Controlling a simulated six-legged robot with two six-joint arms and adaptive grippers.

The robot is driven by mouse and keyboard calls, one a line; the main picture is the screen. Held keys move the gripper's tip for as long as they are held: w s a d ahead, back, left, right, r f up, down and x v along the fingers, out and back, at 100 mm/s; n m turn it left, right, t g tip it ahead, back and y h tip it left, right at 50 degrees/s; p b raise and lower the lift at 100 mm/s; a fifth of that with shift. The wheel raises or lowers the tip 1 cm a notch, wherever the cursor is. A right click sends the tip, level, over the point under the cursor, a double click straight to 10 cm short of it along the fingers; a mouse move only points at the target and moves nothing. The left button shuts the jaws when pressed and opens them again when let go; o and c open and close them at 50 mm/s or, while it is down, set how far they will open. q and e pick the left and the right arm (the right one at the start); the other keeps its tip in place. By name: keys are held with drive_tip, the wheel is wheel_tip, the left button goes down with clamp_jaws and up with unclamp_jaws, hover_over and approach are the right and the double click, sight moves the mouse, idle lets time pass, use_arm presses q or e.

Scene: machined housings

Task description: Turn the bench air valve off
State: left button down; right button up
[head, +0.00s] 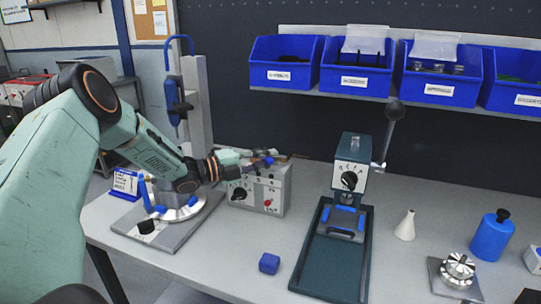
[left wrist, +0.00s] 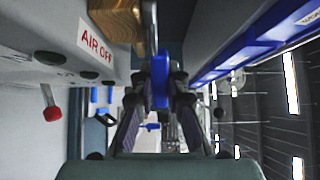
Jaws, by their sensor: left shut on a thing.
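My left gripper (head: 262,161) is at the top of a grey control box (head: 258,190) in the middle of the bench. It also shows in the left wrist view (left wrist: 160,92), its fingers closed on a blue valve handle (left wrist: 160,72). The blue handle also shows in the head view (head: 269,160), partly hidden by the fingers. A label reading AIR OFF (left wrist: 96,41) is beside the handle in the left wrist view. The valve body is mostly hidden, and I cannot tell its exact setting. My right gripper is not in view.
A press (head: 352,165) with a raised lever stands right of the box. A round fixture (head: 178,208) stands left, under my arm. A small blue block (head: 269,263) lies at the front. Blue bins (head: 284,76) line the shelf above. Bench between box and press is clear.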

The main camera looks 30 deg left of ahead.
use_arm(q)
drive_tip(key=shift+s+a+r+m+g+h, duration=0.1)
drive_tip(key=shift+s+a+m+g+h, duration=0.1)
drive_tip(key=shift+m+g+h, duration=0.3)
drive_tip(key=shift+s+a+m+g+h, duration=0.1)
drive_tip(key=shift+a+m+g+h, duration=0.15)
drive_tip(key=shift+h, duration=0.35)
drive_tip(key=shift+d, duration=0.1)
drive_tip(key=c, duration=1.6)
unclamp_jaws()
drive_tip(key=shift+s, duration=0.1)
drive_tip(key=v, duration=0.7)
